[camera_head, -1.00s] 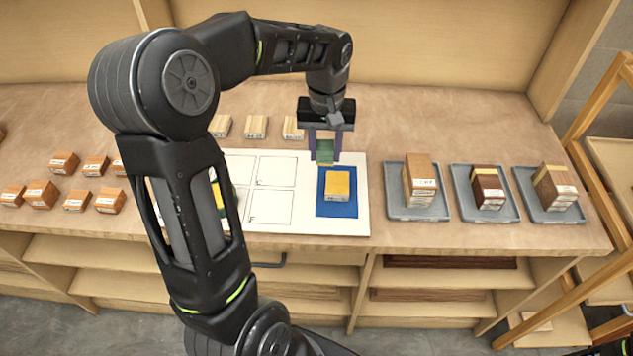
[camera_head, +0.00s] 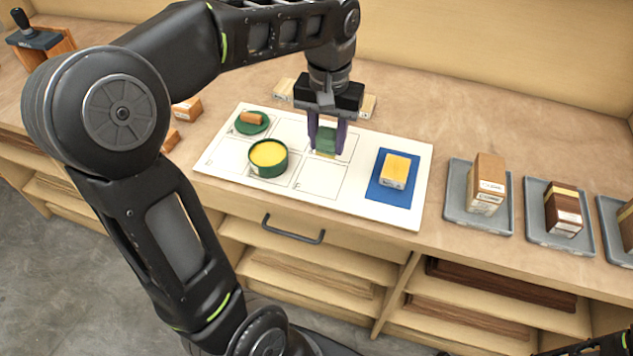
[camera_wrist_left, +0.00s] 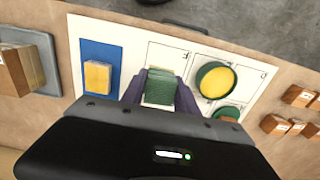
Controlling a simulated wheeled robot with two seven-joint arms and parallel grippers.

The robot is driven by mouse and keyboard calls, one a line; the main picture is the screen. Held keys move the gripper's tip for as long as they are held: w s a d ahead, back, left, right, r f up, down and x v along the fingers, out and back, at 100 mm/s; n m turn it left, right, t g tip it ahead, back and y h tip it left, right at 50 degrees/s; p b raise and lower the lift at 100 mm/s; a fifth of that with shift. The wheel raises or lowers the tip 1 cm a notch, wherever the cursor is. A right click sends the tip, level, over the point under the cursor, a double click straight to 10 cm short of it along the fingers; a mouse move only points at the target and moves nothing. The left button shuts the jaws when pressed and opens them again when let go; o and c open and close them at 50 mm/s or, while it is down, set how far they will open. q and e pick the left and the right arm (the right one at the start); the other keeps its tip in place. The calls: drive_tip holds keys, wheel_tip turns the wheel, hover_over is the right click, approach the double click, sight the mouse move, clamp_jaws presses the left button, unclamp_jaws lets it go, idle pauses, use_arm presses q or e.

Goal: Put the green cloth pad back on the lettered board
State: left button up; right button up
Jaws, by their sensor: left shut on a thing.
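The green cloth pad (camera_head: 326,138) is between the fingers of my left gripper (camera_head: 326,134), which is shut on it. A thin yellowish strip shows at its lower edge. In the left wrist view the pad (camera_wrist_left: 160,88) sits between the two purple fingers (camera_wrist_left: 160,92). The white lettered board (camera_head: 412,154) lies below, and the pad is over an outlined square in its back row, left of the blue mat (camera_head: 378,191). I cannot tell whether the pad touches the board. My right gripper is not in view.
A green tin with yellow contents (camera_head: 268,156) and a green disc with an orange-brown piece (camera_head: 251,121) stand on the board's left part. A yellow block (camera_head: 395,169) is on the blue mat. Grey trays (camera_head: 452,205) with wooden blocks stand to the right.

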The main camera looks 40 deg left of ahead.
use_arm(q)
hover_over(326, 184)
drive_tip(key=shift+f, duration=3.15)
drive_tip(key=shift+f, duration=0.1)
drive_tip(key=shift+f+p, duration=0.35)
drive_tip(key=shift+f, duration=1.4)
drive_tip(key=shift+f, duration=0.2)
drive_tip(key=o, duration=1.2)
drive_tip(key=shift+r, duration=0.1)
wheel_tip(326, 184, up, 12)
drive_tip(key=shift+r, duration=0.15)
